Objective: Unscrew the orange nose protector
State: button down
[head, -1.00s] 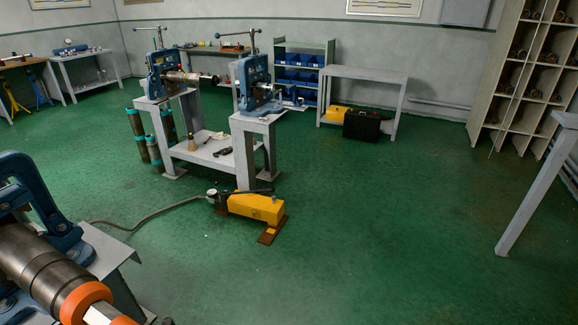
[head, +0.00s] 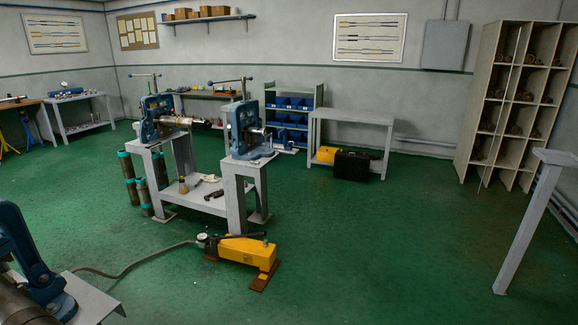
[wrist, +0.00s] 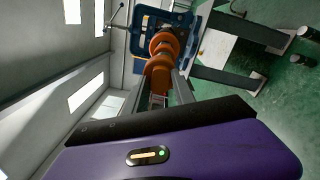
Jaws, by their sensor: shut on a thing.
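In the wrist view, the orange nose protector (wrist: 159,70) lies between the fingers of my gripper (wrist: 160,80), which is shut on it. A second orange ring (wrist: 165,43) is right beyond it, in line with it. I cannot tell from here whether the two touch. Behind them is a blue pipe vise (wrist: 146,24). In the head view, part of this near vise (head: 22,255) shows at the lower left with a dark steel cylinder (head: 22,306) in it. The orange parts and my gripper are outside the head view.
Two more blue vises (head: 238,132) stand on grey stands ahead. A yellow hydraulic pump (head: 247,250) lies on the floor with a hose (head: 140,263) running to the left. Open green floor (head: 380,240) lies to the right. A grey post (head: 530,225) stands at the right edge.

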jog(key=s+d+r+p, duration=0.1)
jog(key=d+r+p, duration=0.3)
jog(key=p, duration=0.5)
jog(key=shift+s+r+h, duration=0.35)
jog(key=shift+r+h, duration=0.05)
jog(key=shift+r, duration=0.2)
jog(key=shift+p, duration=0.7)
jog(key=shift+f+g+h+p, duration=0.2)
jog(key=shift+g+h, duration=0.35)
jog(key=shift+h, duration=0.65)
jog(key=shift+f+g+h+p, duration=0.15)
jog(key=shift+g+h, duration=0.4)
jog(key=shift+h, duration=0.65)
